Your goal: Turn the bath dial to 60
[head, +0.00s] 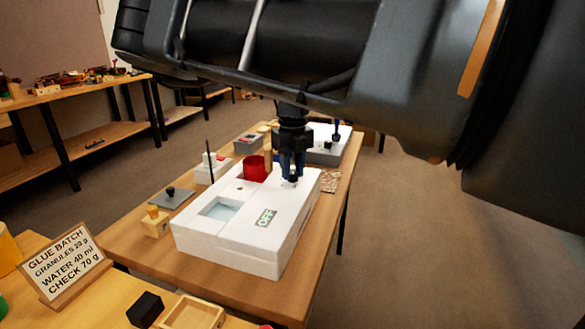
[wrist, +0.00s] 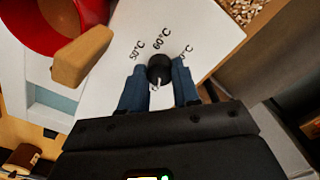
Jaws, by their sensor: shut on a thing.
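The white bath (head: 235,255) stands on the wooden bench, with a square water opening (head: 222,209) and a panel reading OFF (head: 266,217). Its black dial (wrist: 160,67) shows in the wrist view, below the printed marks 50°C, 60°C (wrist: 162,39) and a partly covered third mark. A small white line shows at the dial's lower side, away from the numbers. My gripper (wrist: 160,80) has its two blue fingers closed on either side of the dial. In the head view my gripper (head: 292,175) is at the bath's far right part, and its fingers hide most of the dial.
A red pot (head: 254,168) with a wooden handle (wrist: 82,56) sits close to the left of my gripper. Granules (head: 330,181) lie right of the bath. A grey plate (head: 171,198) and wooden block (head: 155,222) are left. A glue batch sign (head: 66,268) stands in front.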

